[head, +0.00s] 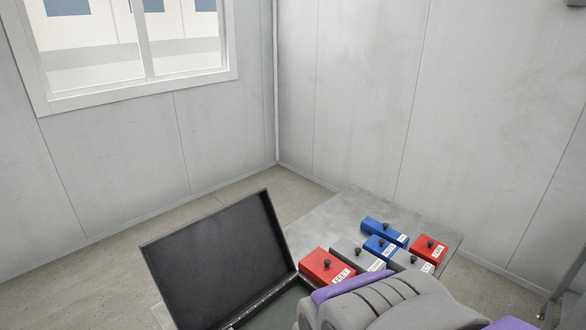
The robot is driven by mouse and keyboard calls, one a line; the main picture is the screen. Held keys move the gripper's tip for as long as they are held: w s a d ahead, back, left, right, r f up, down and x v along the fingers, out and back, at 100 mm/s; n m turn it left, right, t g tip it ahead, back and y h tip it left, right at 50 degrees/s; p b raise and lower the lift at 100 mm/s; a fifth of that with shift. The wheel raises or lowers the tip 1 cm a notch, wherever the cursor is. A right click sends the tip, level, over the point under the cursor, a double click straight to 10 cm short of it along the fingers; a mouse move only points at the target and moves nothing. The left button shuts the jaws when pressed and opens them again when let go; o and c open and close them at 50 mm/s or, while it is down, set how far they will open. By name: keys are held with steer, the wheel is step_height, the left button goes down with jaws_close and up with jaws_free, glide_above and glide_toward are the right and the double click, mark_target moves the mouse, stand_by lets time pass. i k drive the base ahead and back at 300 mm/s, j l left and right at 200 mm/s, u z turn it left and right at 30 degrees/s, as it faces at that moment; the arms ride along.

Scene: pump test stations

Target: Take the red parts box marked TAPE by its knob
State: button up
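Two red parts boxes with black knobs and white labels sit on the grey table. A grey and purple part of my arm fills the lower middle of the head view, in front of the boxes. My gripper's fingers do not show.
Two blue boxes (384,231) (379,247) and two grey boxes (357,257) (411,262) stand close around the red ones. An open black case (215,262) with its lid raised is at the left. The table (340,215) is bare behind the boxes; walls stand beyond.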

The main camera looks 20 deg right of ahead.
mark_target(432, 249)
steer(key=k+l+z, duration=0.35)
steer(key=l+z, duration=0.2)
steer(key=z, duration=0.25)
steer(key=k+l+z, duration=0.1)
steer(key=l+z, duration=0.2)
steer(key=z, duration=0.15)
steer(key=i+l+u, duration=0.15)
steer(key=u, duration=0.3)
steer(key=i+l+u, duration=0.15)
steer(key=u, duration=0.35)
steer(key=i+l+u, duration=0.1)
steer(key=l, duration=0.45)
steer(key=i+l+u, duration=0.1)
steer(key=l, duration=0.4)
steer(key=i+l+u, duration=0.1)
steer(key=l, duration=0.45)
steer(key=i+l+u, duration=0.1)
steer(key=l, duration=0.5)
steer(key=i+l, duration=0.2)
steer(key=l, duration=0.35)
steer(key=u, duration=0.05)
